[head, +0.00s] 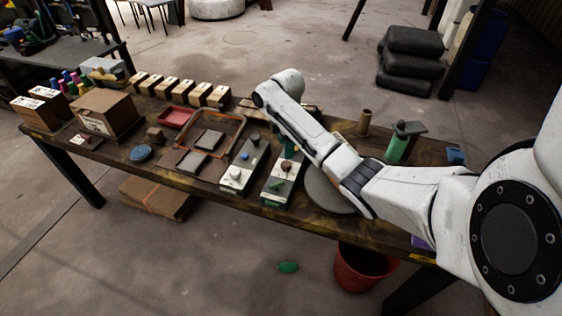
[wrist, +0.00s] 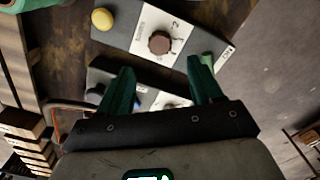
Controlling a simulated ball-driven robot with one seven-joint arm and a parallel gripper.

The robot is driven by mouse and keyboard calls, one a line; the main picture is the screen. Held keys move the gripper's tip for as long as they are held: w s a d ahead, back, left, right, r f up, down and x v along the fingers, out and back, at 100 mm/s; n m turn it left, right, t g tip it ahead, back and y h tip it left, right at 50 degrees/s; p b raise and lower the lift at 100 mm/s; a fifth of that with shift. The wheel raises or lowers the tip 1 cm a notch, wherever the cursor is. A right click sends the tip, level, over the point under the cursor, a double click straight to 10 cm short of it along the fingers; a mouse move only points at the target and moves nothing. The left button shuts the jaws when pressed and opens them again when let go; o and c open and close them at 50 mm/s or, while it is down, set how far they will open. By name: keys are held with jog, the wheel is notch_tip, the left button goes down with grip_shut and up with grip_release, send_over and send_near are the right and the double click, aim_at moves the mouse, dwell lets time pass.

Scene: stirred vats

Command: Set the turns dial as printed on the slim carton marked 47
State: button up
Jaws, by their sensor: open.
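Two control panels stand at the table's front edge. The right panel (head: 273,190) has a brown round dial (head: 286,166) on a white plate; in the wrist view this brown dial (wrist: 160,42) shows beside a yellow button (wrist: 102,19) and a printed 2. The plate's lettering is too small to read surely. The left panel (head: 229,185) has a pale knob (head: 234,172) and a dark knob. My gripper (wrist: 161,66) is open and empty, its green fingers apart above the panels, short of the brown dial in the picture. Several slim cartons (head: 168,87) stand in a row; no 47 is legible.
Larger boxes (head: 105,112) stand at the table's left end. A red tray (head: 175,117) and an orange-rimmed frame (head: 238,124) lie mid-table. A green canister (head: 397,149) stands at the right, beyond my arm. A red bucket (head: 362,272) is on the floor in front.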

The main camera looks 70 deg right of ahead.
aim_at(286, 164)
notch_tip(286, 164, down, 8)
jog(key=shift+r, duration=0.1)
jog(key=shift+c, duration=0.5)
jog(key=c, duration=1)
jog(key=shift+o, duration=0.2)
